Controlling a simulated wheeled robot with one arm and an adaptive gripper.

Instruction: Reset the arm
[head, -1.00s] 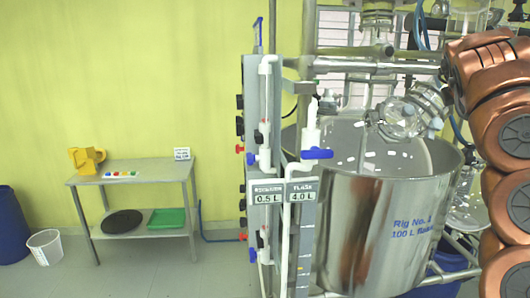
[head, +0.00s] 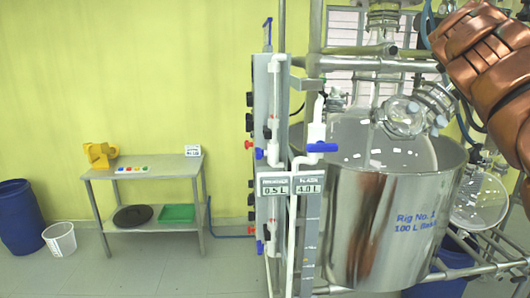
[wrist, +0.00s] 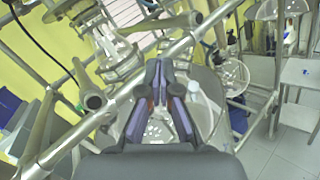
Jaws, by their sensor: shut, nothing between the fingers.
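My copper-coloured arm (head: 485,50) enters at the upper right of the head view, in front of the reactor rig. My gripper (wrist: 160,72) shows only in the wrist view; its dark fingers with purple inner faces come together at the tips, with nothing between them. Behind the fingers are the rig's metal pipes (wrist: 190,38) and glass parts. How far the fingers are from the pipes I cannot tell.
The steel bath (head: 390,215) marked Rig No. fills the right of the head view. A control panel (head: 262,100) with valves stands left of it. A steel table (head: 150,170), a blue barrel (head: 18,215) and a white bucket (head: 60,238) stand at left. The floor between is clear.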

